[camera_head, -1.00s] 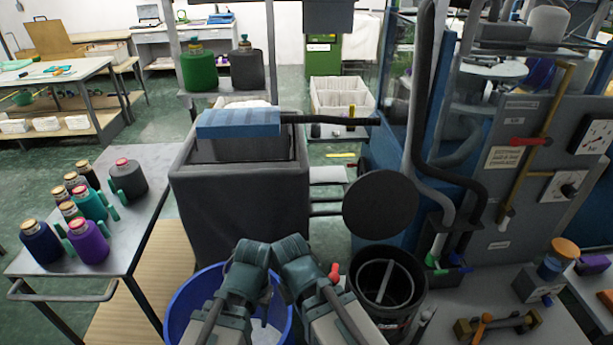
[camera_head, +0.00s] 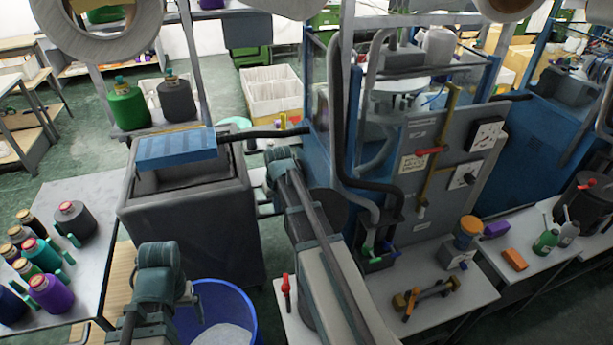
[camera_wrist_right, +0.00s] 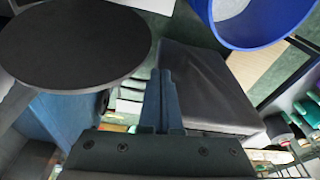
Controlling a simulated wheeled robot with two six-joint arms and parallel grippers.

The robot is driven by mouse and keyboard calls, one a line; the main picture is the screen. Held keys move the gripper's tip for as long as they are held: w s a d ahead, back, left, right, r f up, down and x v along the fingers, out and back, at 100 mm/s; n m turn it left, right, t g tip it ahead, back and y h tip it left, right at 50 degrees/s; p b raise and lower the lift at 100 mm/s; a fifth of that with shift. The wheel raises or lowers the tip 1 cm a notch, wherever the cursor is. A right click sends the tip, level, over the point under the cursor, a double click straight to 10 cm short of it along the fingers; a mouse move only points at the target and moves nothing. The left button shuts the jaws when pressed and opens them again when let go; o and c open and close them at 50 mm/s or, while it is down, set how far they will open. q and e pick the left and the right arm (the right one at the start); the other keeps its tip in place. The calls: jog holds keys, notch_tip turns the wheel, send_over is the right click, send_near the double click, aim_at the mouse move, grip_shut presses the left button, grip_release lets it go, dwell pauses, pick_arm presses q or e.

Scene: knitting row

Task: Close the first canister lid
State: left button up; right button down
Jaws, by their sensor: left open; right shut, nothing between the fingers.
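The dark round canister lid (camera_head: 327,205) stands raised, partly behind my right arm in the head view. It fills the upper left of the right wrist view (camera_wrist_right: 75,45) as a large black disc. The canister body is hidden behind my right arm. My right gripper (camera_wrist_right: 160,88) is shut and empty, just beside the lid's edge, apart from it as far as I can see. My left gripper (camera_head: 190,298) is open and empty over the rim of the blue bucket, seen small and partly.
A grey bin (camera_head: 195,225) with a blue top (camera_head: 175,148) stands left of the lid. The blue bucket (camera_head: 240,300) is in front. Bottles crowd the left table (camera_head: 85,205). A machine panel (camera_head: 440,160) and a bench with tools (camera_head: 435,298) stand right.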

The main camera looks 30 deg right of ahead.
pick_arm(q)
notch_tip(320, 180, up, 2)
jog(key=shift+r+p, duration=0.25)
jog(key=shift+p, duration=0.15)
pick_arm(e)
jog(key=w+d+r, duration=0.1)
jog(key=w+d, duration=0.2)
jog(key=d, duration=0.4)
jog(key=w+d+r+m+t, duration=0.1)
jog(key=w+d+r, duration=0.1)
jog(key=d, duration=0.4)
jog(key=shift+w+d+h, duration=0.3)
jog(key=shift+w+d, duration=0.05)
jog(key=shift+w, duration=0.05)
jog(key=a+b+x, duration=0.1)
jog(key=b+x, duration=0.9)
pick_arm(q)
notch_tip(320, 180, down, 9)
jog(key=shift+f+p, duration=0.15)
jog(key=shift+p, duration=0.25)
pick_arm(e)
jog(key=s, duration=0.4)
jog(key=shift+r, duration=0.2)
pick_arm(q)
jog(key=shift+s, duration=0.1)
pick_arm(e)
jog(key=shift+s, duration=0.15)
